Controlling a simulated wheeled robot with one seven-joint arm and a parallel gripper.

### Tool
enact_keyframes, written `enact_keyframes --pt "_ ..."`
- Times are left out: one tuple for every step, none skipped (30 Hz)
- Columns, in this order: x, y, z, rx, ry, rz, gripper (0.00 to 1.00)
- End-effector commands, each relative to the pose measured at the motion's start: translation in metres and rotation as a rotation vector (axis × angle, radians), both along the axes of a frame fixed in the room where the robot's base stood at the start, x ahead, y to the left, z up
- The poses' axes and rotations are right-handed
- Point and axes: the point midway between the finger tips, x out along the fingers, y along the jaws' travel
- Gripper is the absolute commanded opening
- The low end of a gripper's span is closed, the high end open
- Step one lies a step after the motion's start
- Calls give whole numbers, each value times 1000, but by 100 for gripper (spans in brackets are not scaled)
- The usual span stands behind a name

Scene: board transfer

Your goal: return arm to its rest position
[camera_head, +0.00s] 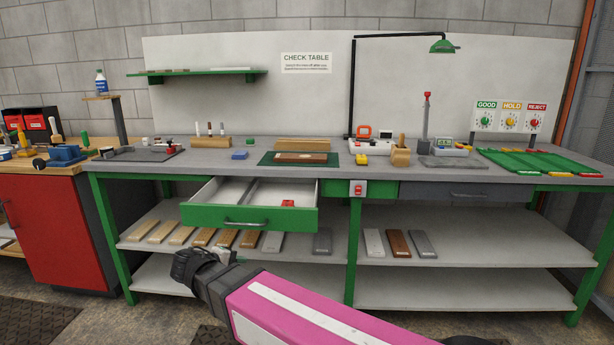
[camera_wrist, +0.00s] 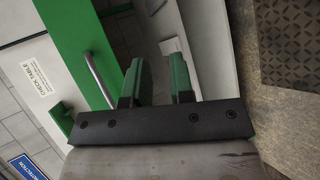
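My arm reaches in from the bottom right of the head view, with a pink link and a dark wrist. My gripper (camera_head: 192,264) is in front of the lower shelf, below and left of the open drawer; its fingers are hard to make out there. In the wrist view my gripper (camera_wrist: 158,78) shows two green fingers spread apart with nothing held between them. The drawer's metal handle (camera_wrist: 100,79) lies left of the fingers in that view. A brown board (camera_head: 301,158) lies on the green mat (camera_head: 268,160) on the table.
The green-fronted drawer (camera_head: 210,216) is pulled out, with a small red item (camera_head: 287,203) inside. Several boards lie on the shelf (camera_head: 345,250) beneath, including a brown one (camera_head: 398,243). A red cabinet (camera_head: 58,235) stands left. The floor in front is partly clear.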

Motion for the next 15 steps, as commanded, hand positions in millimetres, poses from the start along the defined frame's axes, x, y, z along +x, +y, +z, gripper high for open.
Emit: enact_keyframes --pt "8 -18 -9 19 28 -30 22" --pt "13 -27 -14 32 45 -46 22" --pt "18 -39 -21 51 67 -67 22" --pt "22 -48 -26 65 82 -82 22" --pt "25 -57 -31 80 98 -100 22" --pt "29 -69 -37 101 119 -120 22" --pt "32 -77 -42 116 133 -136 22" --pt "35 -86 -47 132 148 -153 22" --pt "39 -98 -53 153 167 -175 22" --pt "41 -107 -58 169 181 -193 22" --pt "43 -116 -63 185 194 -208 22" --pt "46 -127 -68 209 211 -230 22" --pt "48 -135 -73 228 224 -248 22" --pt "49 -144 -77 244 236 -265 22" --pt "51 -155 -83 269 252 -288 22"
